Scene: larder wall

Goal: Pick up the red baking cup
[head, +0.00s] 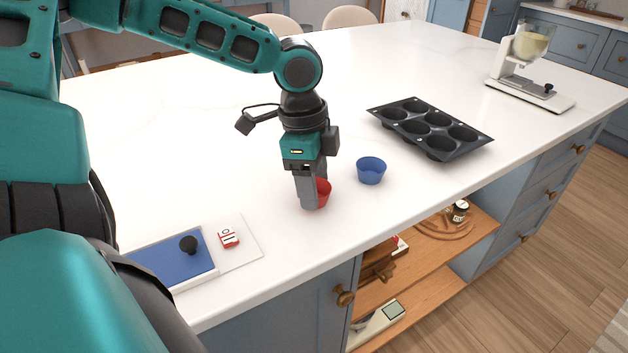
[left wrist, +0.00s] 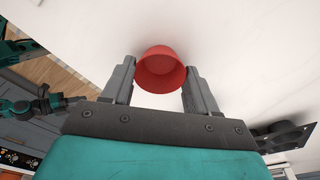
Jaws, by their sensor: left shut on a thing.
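The red baking cup (head: 324,190) is at the counter surface in the head view, partly hidden behind my left gripper (head: 311,203). In the left wrist view, the red cup (left wrist: 160,70) sits between the two fingertips of my left gripper (left wrist: 158,82), which is shut on it. The cup looks upright; whether it still touches the counter I cannot tell. My right gripper is not clearly in view in the head view.
A blue baking cup (head: 371,170) stands just right of the red one. A dark muffin tin (head: 429,128) lies behind it. A blue-topped board (head: 176,257) and a small red-and-white item (head: 228,237) lie at the left front.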

